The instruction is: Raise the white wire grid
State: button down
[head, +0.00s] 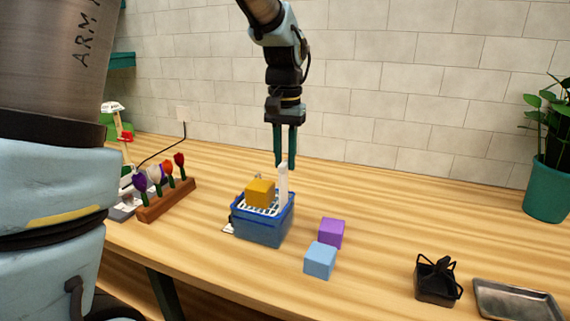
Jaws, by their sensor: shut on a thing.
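The white wire grid (270,209) shows at the top of a blue bin (262,230). A yellow-orange block (260,192) sits on the grid. A white upright handle (283,186) rises from the grid's right side. My gripper (285,165) points straight down, with its teal fingertips shut on the top of this handle. The block and the bin's rim hide part of the grid. I cannot tell whether the grid is touching the bin or raised slightly inside it.
A purple cube (332,232) and a light blue cube (320,260) stand right of the bin. A wooden rack of flowers (168,199) stands left. A black holder (437,282), metal tray (518,301) and potted plant (548,187) are at right. The table's middle right is clear.

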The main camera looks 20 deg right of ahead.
jog(key=shift+d+r, duration=0.1)
jog(key=shift+r, duration=0.7)
jog(key=shift+w, duration=0.1)
jog(key=c, duration=1)
grip_release()
jog(key=shift+r, duration=0.1)
jog(key=shift+o, duration=1.4)
notch_tip(320, 180, up, 11)
jog(key=b, duration=0.2)
jog(key=shift+f, duration=0.2)
